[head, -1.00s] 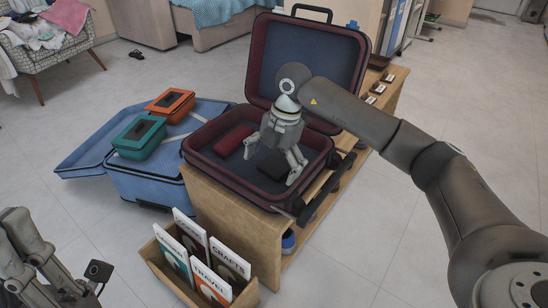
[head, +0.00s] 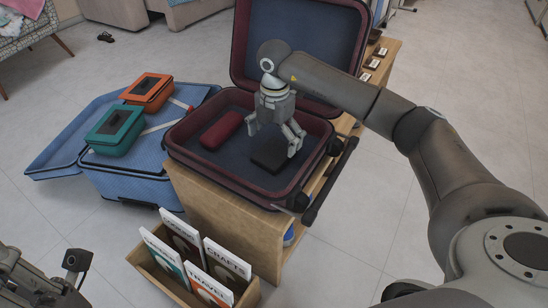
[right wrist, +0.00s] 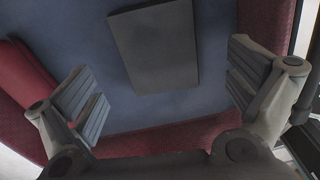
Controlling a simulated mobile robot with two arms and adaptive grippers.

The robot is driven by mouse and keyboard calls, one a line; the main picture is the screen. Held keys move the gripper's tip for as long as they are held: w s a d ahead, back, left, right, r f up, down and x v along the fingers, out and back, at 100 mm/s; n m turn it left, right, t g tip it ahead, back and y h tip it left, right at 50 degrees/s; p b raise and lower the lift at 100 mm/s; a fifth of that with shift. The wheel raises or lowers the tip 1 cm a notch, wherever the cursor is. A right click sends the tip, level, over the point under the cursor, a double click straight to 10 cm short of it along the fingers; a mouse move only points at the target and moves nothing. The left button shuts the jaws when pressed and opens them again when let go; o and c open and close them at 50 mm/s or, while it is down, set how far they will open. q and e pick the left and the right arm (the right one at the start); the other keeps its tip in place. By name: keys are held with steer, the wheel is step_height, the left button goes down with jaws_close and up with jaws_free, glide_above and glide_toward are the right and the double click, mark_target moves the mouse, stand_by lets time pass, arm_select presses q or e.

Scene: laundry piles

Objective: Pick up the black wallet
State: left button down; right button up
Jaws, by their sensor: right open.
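The black wallet (head: 270,155) lies flat on the dark blue lining inside the open maroon suitcase (head: 196,165). It also shows in the right wrist view (right wrist: 155,45), near the top middle, between the fingers and ahead of them. My right gripper (head: 272,142) is open and empty, pointing down over the suitcase just above the wallet; in the right wrist view its fingers (right wrist: 160,95) are spread on both sides, apart from the wallet. My left gripper (head: 40,280) shows only partly at the lower left corner, and its fingertips are not clear.
A red case (head: 222,130) lies left of the wallet in the suitcase. The raised lid (head: 300,45) stands behind. A blue suitcase (head: 130,180) with a green box (head: 115,131) and an orange box (head: 148,92) is at left. A wooden book box (head: 170,275) stands in front.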

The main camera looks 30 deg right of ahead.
mark_target(274, 153)
step_height(274, 153, down, 4)
steer(key=shift+w+f+b, duration=0.1)
steer(key=shift+f+b, duration=0.1)
steer(key=shift+b, duration=0.75)
steer(key=shift+r, duration=0.1)
steer(key=c, duration=1.1)
steer(key=shift+o, duration=0.2)
steer(key=shift+r, duration=0.15)
